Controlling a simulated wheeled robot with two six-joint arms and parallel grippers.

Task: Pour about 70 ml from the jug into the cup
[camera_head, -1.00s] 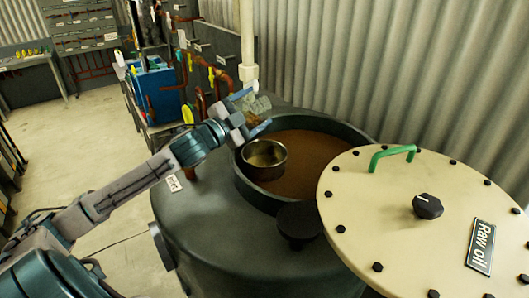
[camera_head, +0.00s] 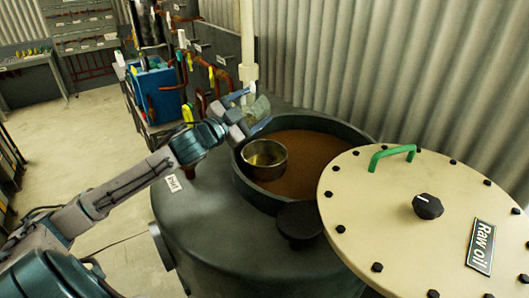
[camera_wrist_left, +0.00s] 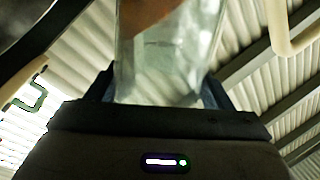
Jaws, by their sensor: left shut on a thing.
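My left gripper (camera_head: 252,112) is shut on a clear glass vessel, which I take to be the jug (camera_head: 258,107). It is held tilted above the back left rim of the tank opening. In the left wrist view the jug (camera_wrist_left: 165,60) stands between the fingers, with brown liquid at its far end. A round metal cup (camera_head: 264,160) sits at the left side of the opening, below and slightly right of the gripper. Its inside looks yellowish; I cannot tell how much liquid it holds. My right gripper is out of view.
The dark tank (camera_head: 200,225) has an open mouth with brown oil (camera_head: 310,160) inside. A cream lid (camera_head: 370,215) marked "Raw oil", with a green handle (camera_head: 392,154), stands at the right. A white pipe (camera_head: 248,60) and pipework stand behind the gripper.

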